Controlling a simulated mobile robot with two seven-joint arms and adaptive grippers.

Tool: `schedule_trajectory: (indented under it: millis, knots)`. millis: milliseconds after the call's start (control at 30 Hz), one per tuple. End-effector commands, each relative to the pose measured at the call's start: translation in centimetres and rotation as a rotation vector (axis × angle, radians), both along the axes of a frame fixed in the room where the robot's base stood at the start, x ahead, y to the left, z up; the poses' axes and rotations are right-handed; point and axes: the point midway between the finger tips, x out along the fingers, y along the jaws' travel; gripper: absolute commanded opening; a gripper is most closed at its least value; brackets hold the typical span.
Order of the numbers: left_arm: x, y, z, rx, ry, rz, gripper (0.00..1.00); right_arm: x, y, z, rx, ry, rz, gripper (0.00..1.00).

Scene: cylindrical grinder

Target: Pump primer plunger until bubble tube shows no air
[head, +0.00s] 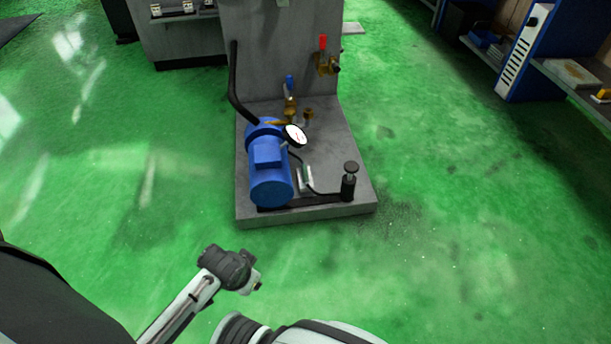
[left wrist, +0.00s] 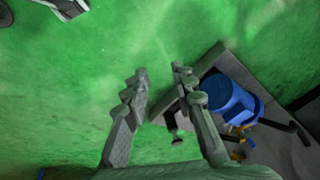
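The primer plunger (head: 349,180), a dark upright post with a round knob on top, stands at the front right corner of the pump base. A clear slanted tube (head: 306,178) beside the blue motor looks like the bubble tube; its contents are too small to tell. In the left wrist view, my left gripper (left wrist: 156,82) is open and empty, its two fingers apart over the green floor. The plunger (left wrist: 173,126) appears beyond and between the fingers, with no visible contact. In the head view my left fingers cannot be made out. My right gripper is not in view.
The blue pump motor (head: 270,178), pressure gauge (head: 294,135) and brass valves (head: 327,64) sit on a grey stand (head: 310,215) with an upright panel. A blue-sided shelf unit (head: 522,52) stands at the right. The green floor in front and right is clear.

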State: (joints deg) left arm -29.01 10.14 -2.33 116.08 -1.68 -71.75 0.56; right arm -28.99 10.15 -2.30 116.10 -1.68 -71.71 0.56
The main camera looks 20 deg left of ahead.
Motion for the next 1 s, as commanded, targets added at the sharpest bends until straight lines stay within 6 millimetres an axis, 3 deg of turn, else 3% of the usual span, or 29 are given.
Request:
schedule_trajectory:
  millis: [33, 167, 1000]
  knots:
    - [0.00, -0.01, 0.00, 0.000, 0.000, 0.000, 0.16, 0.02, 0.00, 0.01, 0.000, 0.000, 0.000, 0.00]
    - [0.00, -0.02, 0.00, 0.000, 0.000, 0.000, 0.00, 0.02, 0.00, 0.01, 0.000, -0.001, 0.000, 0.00]
    - [0.02, -0.04, 0.01, -0.001, -0.001, 0.000, 0.00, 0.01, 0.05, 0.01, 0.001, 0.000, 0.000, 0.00]
